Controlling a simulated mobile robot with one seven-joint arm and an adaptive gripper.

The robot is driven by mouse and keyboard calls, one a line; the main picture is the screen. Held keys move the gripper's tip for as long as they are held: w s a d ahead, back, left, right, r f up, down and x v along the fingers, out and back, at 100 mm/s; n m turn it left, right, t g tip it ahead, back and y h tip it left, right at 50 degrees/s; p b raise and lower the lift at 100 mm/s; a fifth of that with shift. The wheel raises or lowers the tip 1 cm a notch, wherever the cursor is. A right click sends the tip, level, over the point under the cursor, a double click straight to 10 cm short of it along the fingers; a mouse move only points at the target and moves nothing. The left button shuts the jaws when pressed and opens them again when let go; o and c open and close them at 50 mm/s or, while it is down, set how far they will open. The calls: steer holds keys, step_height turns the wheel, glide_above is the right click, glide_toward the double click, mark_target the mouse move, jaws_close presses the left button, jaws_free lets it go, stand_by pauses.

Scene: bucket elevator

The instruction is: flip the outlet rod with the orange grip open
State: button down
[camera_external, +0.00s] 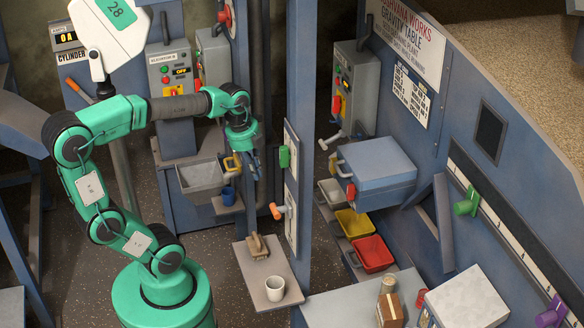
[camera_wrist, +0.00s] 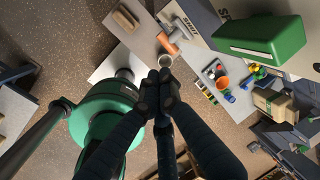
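A rod with an orange grip (camera_external: 277,211) stands out to the left from the upright panel (camera_external: 291,190) on the blue post, below a green knob. In the wrist view an orange grip (camera_wrist: 167,43) shows near the top, beside a grey piece. Another orange-tipped lever (camera_external: 74,86) is at the far left, by the cylinder sign. My gripper (camera_external: 251,172) points down, left of and above the panel's orange grip in the picture, apart from it. In the wrist view my gripper's fingertips (camera_wrist: 159,86) meet with nothing visible between them.
A green knob (camera_external: 284,156) sits on the panel. Below it a shelf (camera_external: 264,290) holds a white cup (camera_external: 275,289) and a wooden-handled brush (camera_external: 258,246). A grey tray (camera_external: 201,176) and blue cup (camera_external: 228,195) are near my gripper. The blue post (camera_external: 300,100) stands to its right.

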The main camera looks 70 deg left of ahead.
steer(key=shift+r, duration=0.15)
steer(key=b+x, duration=0.1)
steer(key=x, duration=1.3)
steer(key=shift+w+d, duration=0.25)
steer(key=shift+w, duration=0.1)
steer(key=s+b+x, duration=0.2)
steer(key=b+x, duration=0.4)
steer(key=x, duration=0.5)
steer(key=shift+f, duration=0.2)
steer(key=shift+d+r, duration=0.1)
steer(key=shift+r, duration=0.05)
steer(key=p+v, duration=0.3)
steer(key=v, duration=1)
steer(key=shift+r, duration=0.4)
